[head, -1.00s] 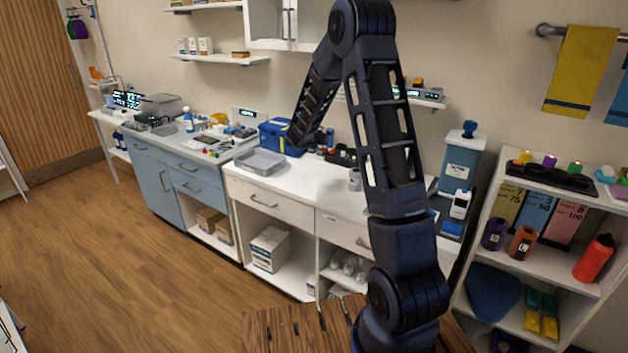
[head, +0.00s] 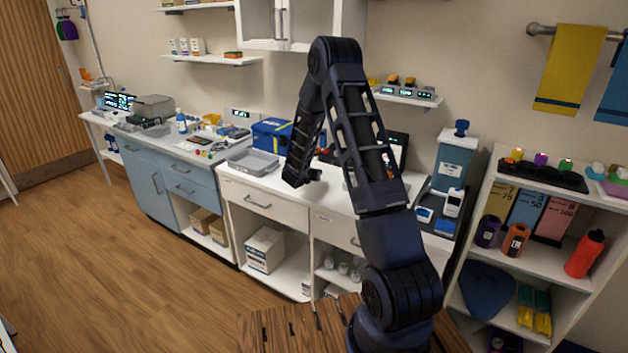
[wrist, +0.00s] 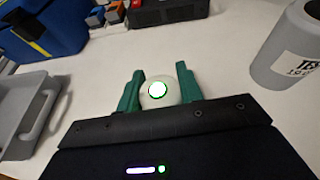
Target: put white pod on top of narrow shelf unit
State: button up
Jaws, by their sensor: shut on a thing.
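The white pod (wrist: 160,92) is a small rounded white thing with a bright, green-rimmed spot, in the wrist view. My gripper (wrist: 163,84) has its green fingers shut on it, one on each side. In the head view my gripper (head: 304,177) is over the white counter, in front of the blue box; the pod cannot be made out there. The narrow shelf unit seems to be the white open shelf unit (head: 530,262) at the right, well apart from my gripper. A dark tray with several coloured pods stands on its top.
A grey bin (wrist: 30,105) is left of my gripper and a grey cup (wrist: 288,50) is right of it. A blue-and-white dispenser (head: 455,160) stands between the counter and the shelf unit. A small wall shelf (head: 408,97) hangs above the counter. The shelf unit's top looks crowded.

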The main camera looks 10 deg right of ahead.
aim_at(314, 183)
jog(key=shift+f, duration=1.7)
jog(key=shift+f, duration=0.15)
jog(key=o, duration=1)
jog(key=shift+o, duration=0.2)
